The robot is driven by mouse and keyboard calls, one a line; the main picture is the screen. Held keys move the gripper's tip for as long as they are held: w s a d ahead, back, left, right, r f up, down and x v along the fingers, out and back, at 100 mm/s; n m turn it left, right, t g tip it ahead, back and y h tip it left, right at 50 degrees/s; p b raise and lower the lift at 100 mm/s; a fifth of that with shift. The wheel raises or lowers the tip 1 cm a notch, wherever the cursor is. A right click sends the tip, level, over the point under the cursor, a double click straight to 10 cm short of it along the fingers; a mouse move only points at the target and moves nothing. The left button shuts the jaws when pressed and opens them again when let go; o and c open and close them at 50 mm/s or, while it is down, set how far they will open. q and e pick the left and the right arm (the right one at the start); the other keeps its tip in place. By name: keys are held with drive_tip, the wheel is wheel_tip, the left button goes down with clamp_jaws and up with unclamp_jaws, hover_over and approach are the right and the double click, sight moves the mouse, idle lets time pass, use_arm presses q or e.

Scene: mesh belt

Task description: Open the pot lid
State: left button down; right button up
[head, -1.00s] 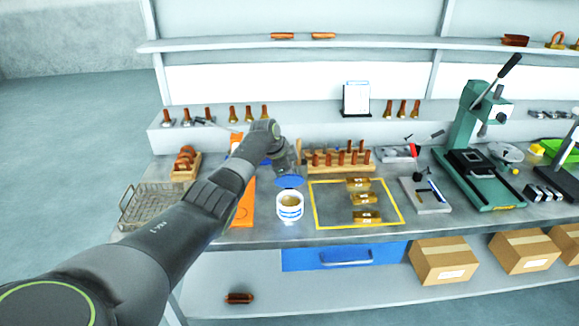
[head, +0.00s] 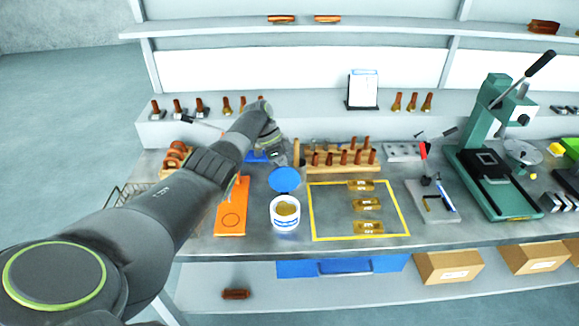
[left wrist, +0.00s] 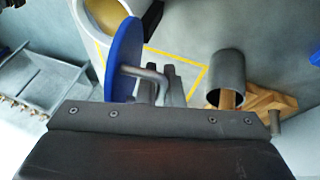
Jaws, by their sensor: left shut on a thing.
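The white pot (head: 285,224) with blue markings stands upright and open on the bench, with yellowish-brown contents showing inside. Its blue round lid (head: 285,180) is off the pot, tilted steeply just behind and above the rim. In the left wrist view the lid (left wrist: 123,60) is seen nearly edge-on, with its bent metal handle (left wrist: 150,76) between my dark fingertips. My left gripper (left wrist: 172,84) is shut on that handle. In the head view, my left gripper (head: 277,158) is partly hidden by its own arm. The pot's rim (left wrist: 80,15) is partly cut off in the wrist view. My right gripper is not in view.
An orange board (head: 232,218) lies left of the pot. A yellow-outlined area (head: 335,225) with several brass pieces lies to its right. A wooden rack of brown-handled tools (head: 345,165) stands behind. A green press (head: 490,150) stands at right.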

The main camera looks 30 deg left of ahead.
use_arm(q)
drive_tip(key=shift+s, duration=0.15)
drive_tip(key=c, duration=1.8)
unclamp_jaws()
drive_tip(key=shift+c, duration=0.2)
drive_tip(key=shift+r, duration=0.1)
drive_tip(key=shift+a+r, duration=0.2)
drive_tip(key=shift+r, duration=0.05)
drive_tip(key=b+v, duration=0.5)
drive_tip(key=v, duration=1.1)
drive_tip(key=shift+r, duration=0.2)
drive_tip(key=shift+a, duration=0.1)
